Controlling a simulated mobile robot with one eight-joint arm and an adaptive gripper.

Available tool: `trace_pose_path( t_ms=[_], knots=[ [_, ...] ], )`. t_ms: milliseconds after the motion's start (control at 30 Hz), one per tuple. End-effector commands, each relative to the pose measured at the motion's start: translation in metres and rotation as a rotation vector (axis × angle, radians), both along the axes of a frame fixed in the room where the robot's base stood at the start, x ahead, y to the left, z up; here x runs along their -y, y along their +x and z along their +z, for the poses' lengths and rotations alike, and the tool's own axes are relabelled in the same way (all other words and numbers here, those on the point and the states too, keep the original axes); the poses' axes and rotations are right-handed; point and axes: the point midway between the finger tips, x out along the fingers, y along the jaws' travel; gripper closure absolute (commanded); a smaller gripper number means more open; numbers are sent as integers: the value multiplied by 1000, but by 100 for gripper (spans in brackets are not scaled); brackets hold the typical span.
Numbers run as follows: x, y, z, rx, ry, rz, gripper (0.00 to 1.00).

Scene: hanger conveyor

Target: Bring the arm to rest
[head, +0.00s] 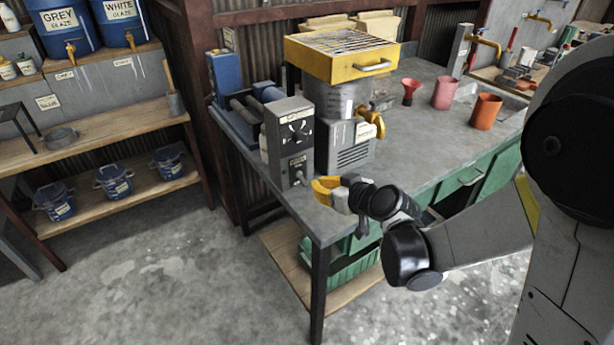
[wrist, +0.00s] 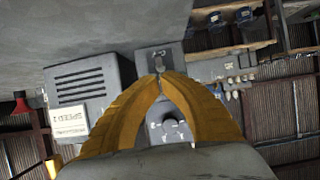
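My gripper (head: 322,188) has yellow fingers and hangs just off the lower right of the grey control box (head: 281,146), by the bench's near corner. In the wrist view, the fingertips of my gripper (wrist: 161,77) come together in front of the same control box (wrist: 158,57). Nothing shows held between the fingers. A small switch on the box lies just beyond the tips; I cannot tell whether they touch it. My arm reaches in from the right in the head view, bent at the elbow.
Shelves with blue buckets (head: 114,180) stand left. The floor (head: 190,275) before the bench is clear.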

Motion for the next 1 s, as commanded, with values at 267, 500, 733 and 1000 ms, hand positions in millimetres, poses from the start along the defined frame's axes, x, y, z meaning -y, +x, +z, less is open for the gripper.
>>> trace_pose_path(
  t_ms=[267,500,733,1000],
  knots=[
    [0,0,0,0,0,0,100],
    [6,-8,8,-26,-6,-13,100],
    [43,-61,42,-171,-45,-113,100],
    [105,-155,62,-358,-101,-323,100]
  ],
)
